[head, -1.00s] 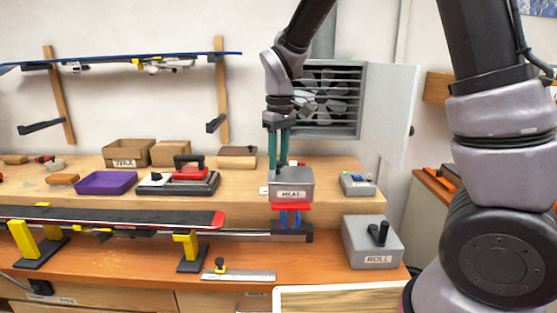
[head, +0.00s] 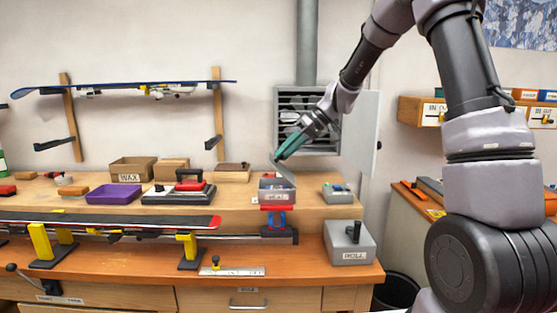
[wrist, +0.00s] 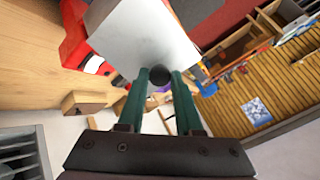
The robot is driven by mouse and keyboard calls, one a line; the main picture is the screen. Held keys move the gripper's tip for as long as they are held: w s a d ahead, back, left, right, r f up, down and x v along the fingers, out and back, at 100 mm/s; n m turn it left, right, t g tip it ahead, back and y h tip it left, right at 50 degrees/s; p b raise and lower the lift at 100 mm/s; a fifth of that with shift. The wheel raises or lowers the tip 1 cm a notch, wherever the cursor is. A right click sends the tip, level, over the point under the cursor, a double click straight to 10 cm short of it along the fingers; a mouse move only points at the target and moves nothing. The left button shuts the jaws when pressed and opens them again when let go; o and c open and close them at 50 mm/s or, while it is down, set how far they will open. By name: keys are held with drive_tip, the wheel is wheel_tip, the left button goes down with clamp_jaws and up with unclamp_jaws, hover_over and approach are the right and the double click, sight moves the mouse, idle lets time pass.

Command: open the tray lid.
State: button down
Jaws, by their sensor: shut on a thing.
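The small grey tray (head: 276,197) with a printed label on its front stands on the raised shelf of the bench. Its grey lid (head: 284,172) is tilted up steeply. My gripper (head: 281,156) has green fingers and comes in slanted from the upper right. In the wrist view my gripper (wrist: 160,78) is shut on the dark round knob (wrist: 158,75) of the lid, and the pale lid (wrist: 145,35) fills the top middle. The inside of the tray is mostly hidden in the head view.
A red vise (head: 276,222) sits just below the tray. A grey box marked ROLL (head: 349,246) stands to the right, and a small grey device (head: 338,193) is on the shelf. A ski (head: 110,220) lies to the left. A grey vent cabinet (head: 290,110) is behind.

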drive_tip(key=d+y, duration=0.2)
drive_tip(key=d, duration=0.1)
drive_tip(key=shift+r+y, duration=0.2)
drive_tip(key=shift+y, duration=0.2)
drive_tip(key=shift+s+d+f+y, duration=0.1)
drive_tip(key=shift+d+f+y, duration=0.1)
drive_tip(key=shift+d+y, duration=0.7)
drive_tip(key=shift+s+d+f+y, duration=0.1)
drive_tip(key=shift+d+f+y, duration=0.1)
drive_tip(key=shift+d+y, duration=0.75)
drive_tip(key=shift+d+f+y, duration=0.2)
drive_tip(key=shift+d+y, duration=0.4)
drive_tip(key=shift+y, duration=0.55)
drive_tip(key=c, duration=0.6)
unclamp_jaws()
